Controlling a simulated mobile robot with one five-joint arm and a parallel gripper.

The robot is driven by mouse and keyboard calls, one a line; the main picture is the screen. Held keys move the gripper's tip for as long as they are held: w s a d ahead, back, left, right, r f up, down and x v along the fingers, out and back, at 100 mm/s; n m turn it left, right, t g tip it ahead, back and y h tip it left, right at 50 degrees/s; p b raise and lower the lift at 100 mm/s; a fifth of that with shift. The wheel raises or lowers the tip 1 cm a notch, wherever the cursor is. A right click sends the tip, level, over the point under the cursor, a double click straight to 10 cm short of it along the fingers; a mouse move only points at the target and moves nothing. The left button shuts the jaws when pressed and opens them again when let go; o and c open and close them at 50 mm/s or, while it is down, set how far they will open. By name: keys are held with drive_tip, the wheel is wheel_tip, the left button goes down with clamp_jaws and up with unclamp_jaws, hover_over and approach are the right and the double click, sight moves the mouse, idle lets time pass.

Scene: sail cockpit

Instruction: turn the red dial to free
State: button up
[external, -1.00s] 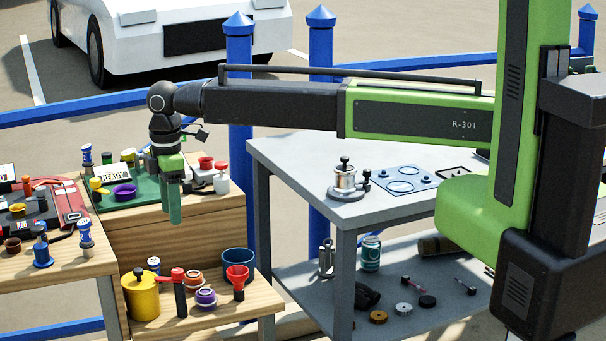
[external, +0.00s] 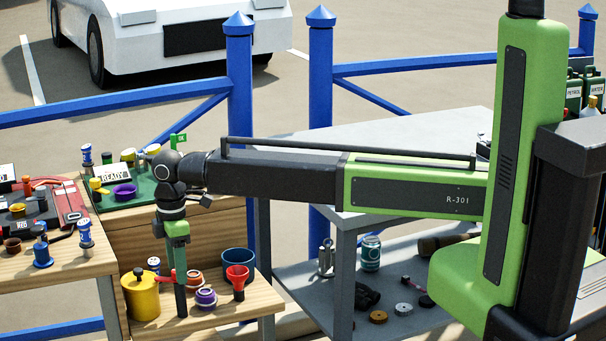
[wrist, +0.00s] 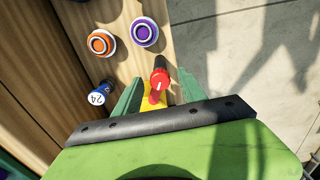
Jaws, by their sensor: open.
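The red dial, a red piece with a white mark and a black end, shows in the wrist view (wrist: 159,84) between my jaws. In the external view only a bit of its red (external: 166,276) shows left of my fingers; they hide the rest. My gripper (external: 179,272) points straight down at it. In the wrist view my gripper (wrist: 159,77) is open, with a green finger on either side of the red piece. I cannot tell whether a finger touches it. No "free" label is readable.
A yellow can (external: 142,297) stands close left of my fingers. Orange (wrist: 102,43) and purple (wrist: 145,32) round pieces lie beyond the dial, and a blue cap marked 24 (wrist: 99,94) stands left.

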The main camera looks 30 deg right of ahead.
clamp_jaws()
drive_tip(key=shift+m, duration=0.3)
drive_tip(key=m, duration=0.5)
drive_tip(key=shift+m, duration=2.7)
unclamp_jaws()
